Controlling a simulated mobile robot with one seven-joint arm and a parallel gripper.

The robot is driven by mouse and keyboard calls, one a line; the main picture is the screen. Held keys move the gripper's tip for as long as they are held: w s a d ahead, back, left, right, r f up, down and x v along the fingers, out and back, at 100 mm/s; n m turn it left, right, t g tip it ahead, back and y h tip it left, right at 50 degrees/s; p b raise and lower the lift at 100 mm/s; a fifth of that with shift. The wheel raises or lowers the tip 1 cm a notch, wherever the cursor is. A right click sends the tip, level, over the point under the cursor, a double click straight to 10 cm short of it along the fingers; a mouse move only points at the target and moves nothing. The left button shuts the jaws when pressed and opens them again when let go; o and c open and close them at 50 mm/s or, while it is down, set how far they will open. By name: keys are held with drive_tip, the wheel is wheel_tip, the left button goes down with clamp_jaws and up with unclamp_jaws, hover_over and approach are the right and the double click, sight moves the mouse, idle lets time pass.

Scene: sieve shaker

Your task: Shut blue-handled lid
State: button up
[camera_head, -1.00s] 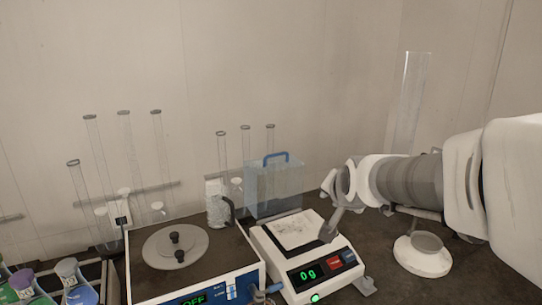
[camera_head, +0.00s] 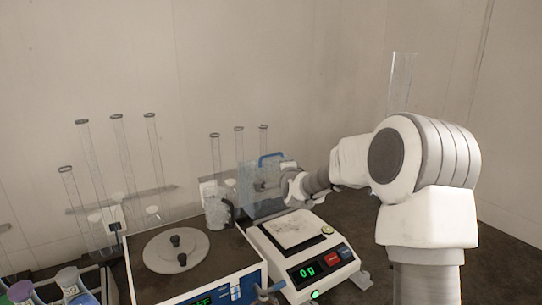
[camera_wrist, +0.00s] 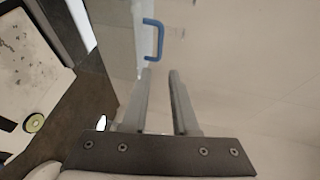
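The clear lid (camera_head: 252,202) stands raised and upright behind the balance (camera_head: 292,274). Its blue handle (camera_head: 271,156) is at the top edge. In the wrist view the handle (camera_wrist: 160,40) is a blue U just beyond the fingertips, closer to the left finger. My gripper (camera_head: 267,184) is at the lid's right side, a little below the handle, partly seen through or against the clear panel. In the wrist view my gripper (camera_wrist: 161,73) is open, with an empty gap between its two fingers. I cannot tell whether a finger touches the lid.
The balance reads 0 g, and its pale pan (camera_head: 293,230) is uncovered. A sieve shaker (camera_head: 176,250) stands left of it, with a clear jug (camera_head: 217,212) behind. Tall glass tubes (camera_head: 127,150) line the wall. Coloured-cap bottles (camera_head: 70,282) stand at the lower left.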

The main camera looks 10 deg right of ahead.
sight(273, 155)
drive_tip(key=w+f+p, duration=0.1)
drive_tip(key=w, duration=0.9)
drive_tip(key=w+f+p, duration=0.1)
drive_tip(key=w, duration=0.4)
drive_tip(key=shift+w+f+p, duration=0.1)
drive_tip(key=shift+f+p, duration=0.25)
clamp_jaws()
idle(1.0)
